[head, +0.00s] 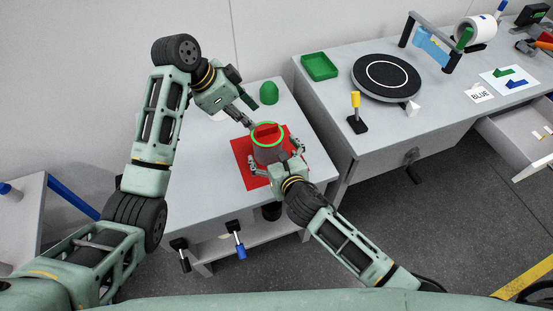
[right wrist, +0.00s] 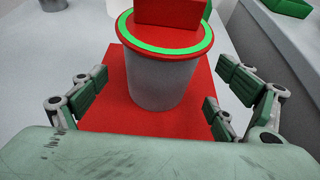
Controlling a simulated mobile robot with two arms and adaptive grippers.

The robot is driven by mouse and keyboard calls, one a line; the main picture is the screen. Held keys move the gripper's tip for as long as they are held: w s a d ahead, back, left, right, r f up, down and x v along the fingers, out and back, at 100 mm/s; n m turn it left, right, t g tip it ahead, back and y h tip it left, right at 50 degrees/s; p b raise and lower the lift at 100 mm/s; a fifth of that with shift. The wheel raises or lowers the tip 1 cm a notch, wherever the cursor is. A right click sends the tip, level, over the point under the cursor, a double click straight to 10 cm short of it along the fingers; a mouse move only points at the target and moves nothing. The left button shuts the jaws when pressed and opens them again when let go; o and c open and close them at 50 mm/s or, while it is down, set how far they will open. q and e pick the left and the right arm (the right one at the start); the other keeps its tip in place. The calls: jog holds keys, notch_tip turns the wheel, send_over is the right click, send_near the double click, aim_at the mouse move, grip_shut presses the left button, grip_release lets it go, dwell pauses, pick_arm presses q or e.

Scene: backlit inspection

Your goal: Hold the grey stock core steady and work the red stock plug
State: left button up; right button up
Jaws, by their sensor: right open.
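The grey stock core (head: 268,156) stands upright on a red mat (head: 243,165) on the smaller table. The red stock plug (head: 267,131) sits in its top, with a raised red bar and a bright green ring around it. In the right wrist view the core (right wrist: 160,80) is ahead, between the spread fingers. My right gripper (head: 275,163) is open around the near side of the core; its fingers (right wrist: 157,90) show gaps to the core. My left gripper (head: 243,112) is just up and left of the plug, holding nothing that I can see; its finger gap is unclear.
A green domed piece (head: 269,93) stands behind the core. A drawer (head: 520,130) stands open at far right.

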jog(key=shift+x, duration=1.65)
jog(key=shift+c, duration=0.3)
jog(key=c, duration=1.3)
jog(key=shift+s+f, duration=0.15)
